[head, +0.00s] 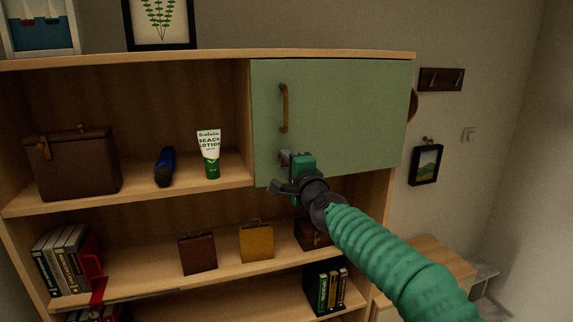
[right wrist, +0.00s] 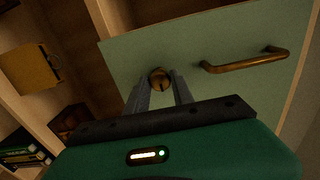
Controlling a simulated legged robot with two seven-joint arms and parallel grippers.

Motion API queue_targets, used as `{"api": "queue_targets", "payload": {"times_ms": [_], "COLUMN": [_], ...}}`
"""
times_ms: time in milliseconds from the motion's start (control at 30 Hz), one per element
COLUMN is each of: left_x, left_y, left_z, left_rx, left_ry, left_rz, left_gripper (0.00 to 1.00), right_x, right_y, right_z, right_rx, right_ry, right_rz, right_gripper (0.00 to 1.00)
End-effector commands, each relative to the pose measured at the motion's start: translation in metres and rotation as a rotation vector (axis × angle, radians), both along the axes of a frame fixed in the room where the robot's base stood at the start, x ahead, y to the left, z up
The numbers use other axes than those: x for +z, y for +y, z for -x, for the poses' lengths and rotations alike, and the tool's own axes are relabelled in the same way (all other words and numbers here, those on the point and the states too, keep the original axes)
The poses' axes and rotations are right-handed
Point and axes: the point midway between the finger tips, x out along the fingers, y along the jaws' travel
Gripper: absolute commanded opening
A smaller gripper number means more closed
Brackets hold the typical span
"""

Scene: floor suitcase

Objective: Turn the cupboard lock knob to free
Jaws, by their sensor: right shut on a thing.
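The green cupboard door (head: 335,110) is closed at the upper right of the shelf unit, with a vertical brass handle (head: 284,108) near its left edge. The round brass lock knob (right wrist: 159,77) has a dark slot and sits on the door near a corner; the handle also shows in the right wrist view (right wrist: 246,62). My right gripper (head: 285,157) is at the door's lower left, below the handle. In the right wrist view its two grey fingers (right wrist: 160,88) are shut on the knob, one on each side. In the head view the gripper mostly hides the knob. My left gripper is not in view.
A brown case (head: 78,165), a dark blue object (head: 164,167) and a lotion tube (head: 209,155) stand on the shelf left of the door. Small cases, including a yellow one (head: 257,242), and books stand below. A framed picture (head: 425,165) hangs on the right wall.

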Motion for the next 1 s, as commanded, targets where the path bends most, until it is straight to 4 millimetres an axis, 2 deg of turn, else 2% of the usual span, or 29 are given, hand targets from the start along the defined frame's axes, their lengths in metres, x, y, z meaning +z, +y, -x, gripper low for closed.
{"api": "queue_targets", "payload": {"times_ms": [133,167,300,567,700,867,1000], "left_x": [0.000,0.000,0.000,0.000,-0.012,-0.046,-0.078], "left_y": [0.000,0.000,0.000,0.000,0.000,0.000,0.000], "left_z": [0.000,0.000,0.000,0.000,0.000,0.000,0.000], "left_rx": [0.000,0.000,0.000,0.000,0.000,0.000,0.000], "left_ry": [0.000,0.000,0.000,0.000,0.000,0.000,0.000], "left_rz": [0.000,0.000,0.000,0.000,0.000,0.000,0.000], "left_gripper": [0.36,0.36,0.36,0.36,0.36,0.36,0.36], "right_x": [-0.005,-0.005,-0.004,-0.001,-0.004,-0.010,-0.013], "right_y": [0.000,0.000,0.000,0.000,-0.004,-0.016,-0.029], "right_z": [-0.001,-0.001,-0.001,0.001,0.009,0.044,0.084], "right_rx": [0.000,0.000,0.000,0.000,-0.001,-0.003,-0.005], "right_ry": [0.007,0.007,0.004,0.001,-0.001,-0.004,-0.005], "right_rz": [0.002,0.002,0.002,0.003,0.003,0.005,0.008], "right_gripper": [0.00,0.33,0.51,0.51,0.51,0.51,0.51]}}
